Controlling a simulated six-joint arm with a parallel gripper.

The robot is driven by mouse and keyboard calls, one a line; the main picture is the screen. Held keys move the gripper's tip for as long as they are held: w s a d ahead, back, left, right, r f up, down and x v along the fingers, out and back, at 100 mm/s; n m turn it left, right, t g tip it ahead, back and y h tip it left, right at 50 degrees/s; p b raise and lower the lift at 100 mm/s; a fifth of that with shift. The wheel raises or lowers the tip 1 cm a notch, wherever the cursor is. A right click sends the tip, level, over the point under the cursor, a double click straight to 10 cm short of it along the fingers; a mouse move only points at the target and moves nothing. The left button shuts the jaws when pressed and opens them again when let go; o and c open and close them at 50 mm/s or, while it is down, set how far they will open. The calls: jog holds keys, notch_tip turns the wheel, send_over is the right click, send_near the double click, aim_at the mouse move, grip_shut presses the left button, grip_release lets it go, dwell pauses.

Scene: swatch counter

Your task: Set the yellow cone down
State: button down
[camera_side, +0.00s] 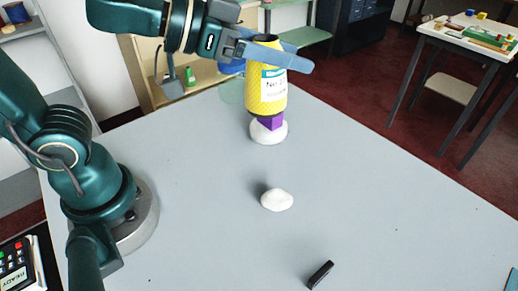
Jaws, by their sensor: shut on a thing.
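The yellow cone (259,101) is upright, with a white label and a dark top. Just below the cone is a purple block (271,122), on or in front of a white rounded lump (269,134) on the table. The cone hides the top of the block. I cannot tell whether the cone touches the block or hangs just above it.
The grey table (380,210) is mostly clear. A white stone (277,199) lies mid-table and a small black block (320,275) near the front. A device with buttons (16,262) is at the lower left.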

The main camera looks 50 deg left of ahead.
jog(key=shift+s+d+f+n+t+y, duration=0.15)
jog(key=shift+s+d+f+n+y, duration=0.1)
jog(key=shift+d+f+n+y, duration=0.15)
jog(key=shift+s+d+f+n+t+y, duration=0.2)
jog(key=shift+d+f+n+y, duration=0.1)
jog(key=shift+f+y, duration=0.15)
jog(key=s+a+f+n+g+y, duration=0.2)
jog(key=a+n+y, duration=0.45)
jog(key=a, duration=0.45)
jog(key=s+a+f+n+g+y, duration=0.25)
jog(key=a+n+y, duration=0.4)
jog(key=a, duration=0.35)
jog(key=s+a+n+g+y, duration=0.2)
jog(key=s+a+n+g, duration=0.45)
jog(key=s, duration=0.35)
jog(key=s+a+n+g+y, duration=0.2)
jog(key=s+a+n+g, duration=0.4)
jog(key=s, duration=0.4)
jog(key=shift+g+h, duration=0.25)
jog(key=shift+g, duration=0.3)
jog(key=shift+w+d+f, duration=0.45)
jog(key=shift+w+f, duration=1.45)
jog(key=shift+w, duration=0.05)
jog(key=shift+w+d+f, duration=0.5)
jog(key=shift+w+f, duration=1.4)
jog(key=shift+w, duration=0.1)
jog(key=shift+w+d+f, duration=0.45)
jog(key=shift+w+f, duration=1.45)
jog(key=shift+w, duration=0.05)
jog(key=shift+f, duration=0.15)
